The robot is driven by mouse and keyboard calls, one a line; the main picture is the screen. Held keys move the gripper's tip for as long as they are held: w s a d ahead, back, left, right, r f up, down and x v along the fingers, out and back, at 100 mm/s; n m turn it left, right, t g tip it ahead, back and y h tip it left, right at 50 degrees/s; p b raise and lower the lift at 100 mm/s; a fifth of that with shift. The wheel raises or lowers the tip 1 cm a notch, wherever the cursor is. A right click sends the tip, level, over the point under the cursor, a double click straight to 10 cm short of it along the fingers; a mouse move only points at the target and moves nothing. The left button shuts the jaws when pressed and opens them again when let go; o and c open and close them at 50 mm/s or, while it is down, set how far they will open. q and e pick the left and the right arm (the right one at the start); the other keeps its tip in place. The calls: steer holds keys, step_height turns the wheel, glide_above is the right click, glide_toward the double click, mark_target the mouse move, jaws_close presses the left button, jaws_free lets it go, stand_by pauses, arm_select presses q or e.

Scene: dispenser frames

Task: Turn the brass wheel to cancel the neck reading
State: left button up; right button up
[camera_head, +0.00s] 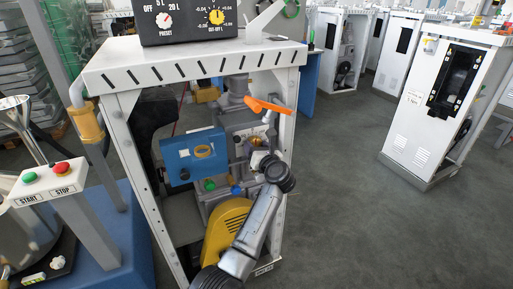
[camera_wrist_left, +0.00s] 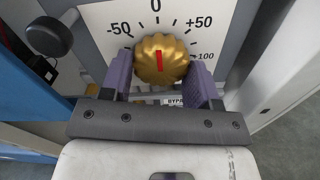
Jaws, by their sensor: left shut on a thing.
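The brass wheel (camera_wrist_left: 162,60) is a ribbed gold knob in the left wrist view, in front of a white dial plate (camera_wrist_left: 106,22) marked -50, 0, +50 and 100. Its red mark points up, close to the 0. My left gripper (camera_wrist_left: 160,69) has its two purple fingers on either side of the wheel and is shut on it. In the head view my left gripper (camera_head: 260,160) is inside the white dispenser frame (camera_head: 120,150), and the wheel is hard to make out there. My right gripper is not in view.
A black box (camera_head: 187,22) with a red preset knob and a yellow dial stands on the frame's top. A blue box (camera_head: 190,155), an orange lever (camera_head: 268,105) and a yellow guard (camera_head: 226,228) crowd the inside. A start-stop post (camera_head: 48,182) stands left.

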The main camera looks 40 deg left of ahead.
arm_select(q)
steer(key=shift+r+p, duration=0.15)
steer(key=shift+p, duration=0.5)
steer(key=m+p, duration=0.9)
steer(key=p, duration=0.4)
steer(key=shift+s+r+m, duration=0.1)
steer(key=shift+r+m, duration=0.05)
steer(key=shift+m, duration=0.25)
steer(key=m+p, duration=0.2)
steer(key=shift+m, duration=0.4)
steer(key=m+p, duration=0.2)
steer(key=shift+m, duration=0.3)
steer(key=m+p, duration=0.1)
steer(key=m, duration=0.2)
steer(key=shift+p, duration=0.4)
steer(key=shift+m, duration=0.7)
steer(key=o, duration=0.9)
